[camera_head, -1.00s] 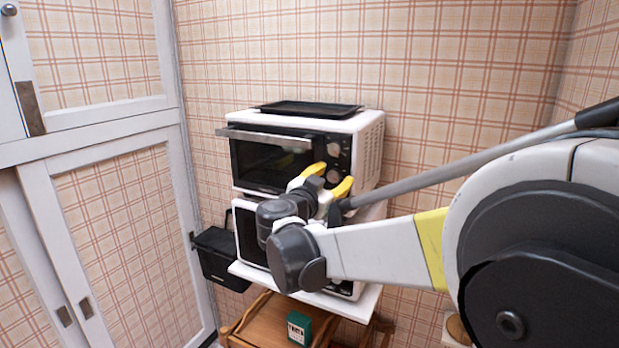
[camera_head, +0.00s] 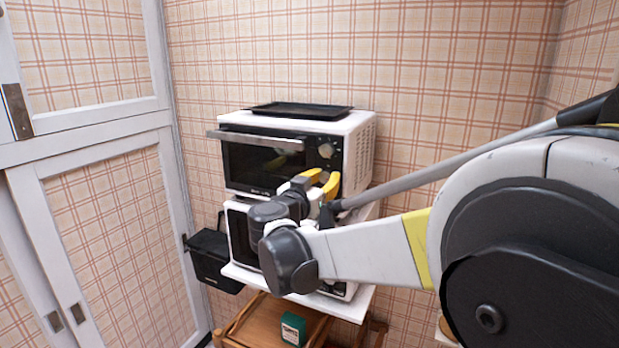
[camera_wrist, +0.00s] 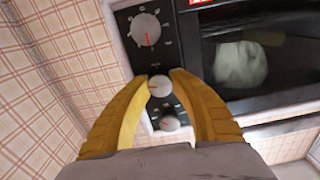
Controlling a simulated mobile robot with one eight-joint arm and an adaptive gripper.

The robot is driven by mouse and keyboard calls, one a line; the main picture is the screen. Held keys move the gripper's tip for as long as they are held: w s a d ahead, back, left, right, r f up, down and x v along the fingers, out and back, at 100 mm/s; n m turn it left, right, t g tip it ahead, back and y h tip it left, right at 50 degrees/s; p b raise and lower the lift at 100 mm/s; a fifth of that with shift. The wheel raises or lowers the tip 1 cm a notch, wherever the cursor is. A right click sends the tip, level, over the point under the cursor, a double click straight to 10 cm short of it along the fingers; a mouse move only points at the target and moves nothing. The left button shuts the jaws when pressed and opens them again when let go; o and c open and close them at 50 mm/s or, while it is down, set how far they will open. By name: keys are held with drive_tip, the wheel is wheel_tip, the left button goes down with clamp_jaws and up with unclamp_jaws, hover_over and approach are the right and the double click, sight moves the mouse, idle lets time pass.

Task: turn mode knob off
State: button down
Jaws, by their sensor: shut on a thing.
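The toaster oven (camera_head: 355,150) is white with a black front and stands on top of another white appliance. Its control panel carries a column of knobs. In the wrist view I see a large silver knob (camera_wrist: 146,32), a smaller middle knob (camera_wrist: 159,86) and another small knob (camera_wrist: 169,124), all with red pointer marks. My gripper (camera_head: 322,179) has yellow fingers and is at the panel, below the top knob. In the wrist view my gripper (camera_wrist: 160,84) is shut on the middle knob, one finger on each side. The knob labels are too small to read.
A black tray (camera_head: 300,110) lies on the oven. The oven door handle (camera_head: 255,139) sticks out left of the panel. The lower white appliance (camera_head: 238,232) stands on a shelf (camera_head: 350,306). A black bin (camera_head: 212,260) hangs at the left, beside white cabinet doors (camera_head: 105,220).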

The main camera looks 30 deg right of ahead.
drive_tip(key=n, duration=0.4)
drive_tip(key=shift+n, duration=0.3)
drive_tip(key=n, duration=0.5)
drive_tip(key=shift+p, duration=0.35)
drive_tip(key=n, duration=0.6)
drive_tip(key=shift+n, duration=2.5)
drive_tip(key=c, duration=1.1)
unclamp_jaws()
